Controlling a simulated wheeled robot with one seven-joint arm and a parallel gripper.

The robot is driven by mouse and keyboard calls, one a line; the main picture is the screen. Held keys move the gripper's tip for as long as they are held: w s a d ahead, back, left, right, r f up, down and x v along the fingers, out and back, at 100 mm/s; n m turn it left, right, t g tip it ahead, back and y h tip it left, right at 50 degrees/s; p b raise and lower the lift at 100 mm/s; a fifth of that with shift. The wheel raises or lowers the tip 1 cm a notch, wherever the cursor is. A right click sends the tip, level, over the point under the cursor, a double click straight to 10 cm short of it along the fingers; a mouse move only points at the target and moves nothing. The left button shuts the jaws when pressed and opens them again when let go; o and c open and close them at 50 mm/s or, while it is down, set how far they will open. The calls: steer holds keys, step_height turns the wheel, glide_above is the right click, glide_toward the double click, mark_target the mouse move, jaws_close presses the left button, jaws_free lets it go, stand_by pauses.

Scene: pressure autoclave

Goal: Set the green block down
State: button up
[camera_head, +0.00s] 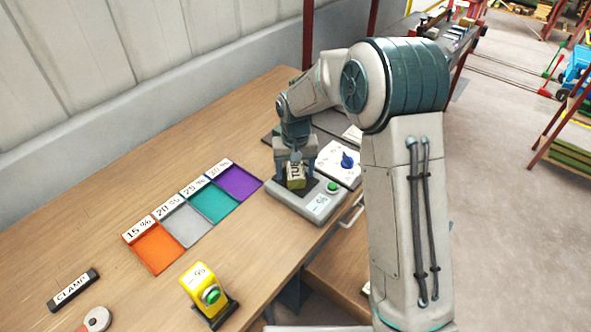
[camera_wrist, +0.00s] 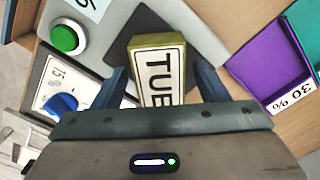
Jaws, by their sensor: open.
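The green block (camera_wrist: 158,43) is olive-green with a white face lettered "TU" and part of another letter. It rests on the dark plate (camera_wrist: 115,62) of a grey device (camera_head: 313,208), and the block also shows in the head view (camera_head: 296,176). My gripper (camera_wrist: 160,72) is open, with one blue finger on each side of the block and visible gaps between. In the head view, my gripper (camera_head: 295,172) points down over the plate. The block's near end is hidden behind the gripper body in the wrist view.
The device has a green button (camera_head: 333,187). A panel with a blue knob (camera_head: 347,160) stands behind it. Orange (camera_head: 157,248), grey, teal and purple (camera_head: 240,183) percent-labelled trays lie left. A yellow button box (camera_head: 205,287) and clamp label (camera_head: 73,290) are nearer.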

mark_target(295, 170)
step_height(295, 170, up, 12)
steer(key=f+b, duration=0.1)
steer(key=s+d+r+t, duration=0.2)
steer(key=s+d+r, duration=0.4)
steer(key=s+d, duration=0.45)
steer(key=s+d+f, duration=0.1)
steer(key=s+d, duration=0.1)
steer(key=s, duration=0.6)
steer(key=s+d+f+m+t, duration=0.1)
steer(key=s+d, duration=0.2)
steer(key=s, duration=0.5)
steer(key=shift+d+f, duration=0.15)
steer(key=shift+f, duration=0.1)
